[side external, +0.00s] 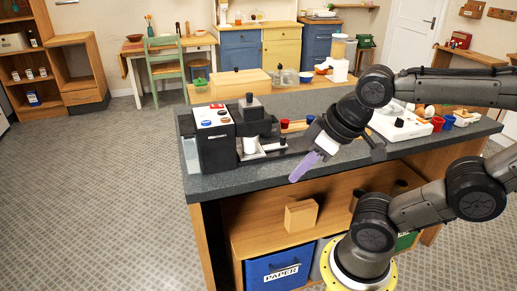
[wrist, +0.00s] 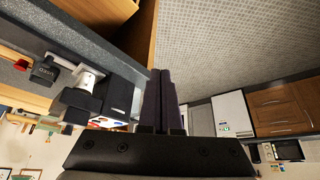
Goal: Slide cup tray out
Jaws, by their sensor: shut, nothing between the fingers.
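The coffee machine (side external: 215,148), dark with a white top panel and coloured buttons, stands at the left end of the counter. A white cup (side external: 250,145) stands under its spout. The dark cup tray (side external: 272,152) appears to be the low part around the cup's base; its edges are hard to make out. My gripper (side external: 296,175) is shut and empty, its purple fingers pointing down-left near the counter's front edge, right of the machine and apart from it. In the wrist view, the shut fingers (wrist: 160,95) are beside the machine (wrist: 118,98), with the white cup (wrist: 88,77) further left.
The dark grey countertop (side external: 230,181) has a front edge close below my gripper. A white appliance (side external: 398,122) and red and blue cups stand to the right. A wooden box (side external: 240,84) stands behind. Open shelves with a blue paper bin (side external: 282,272) lie below.

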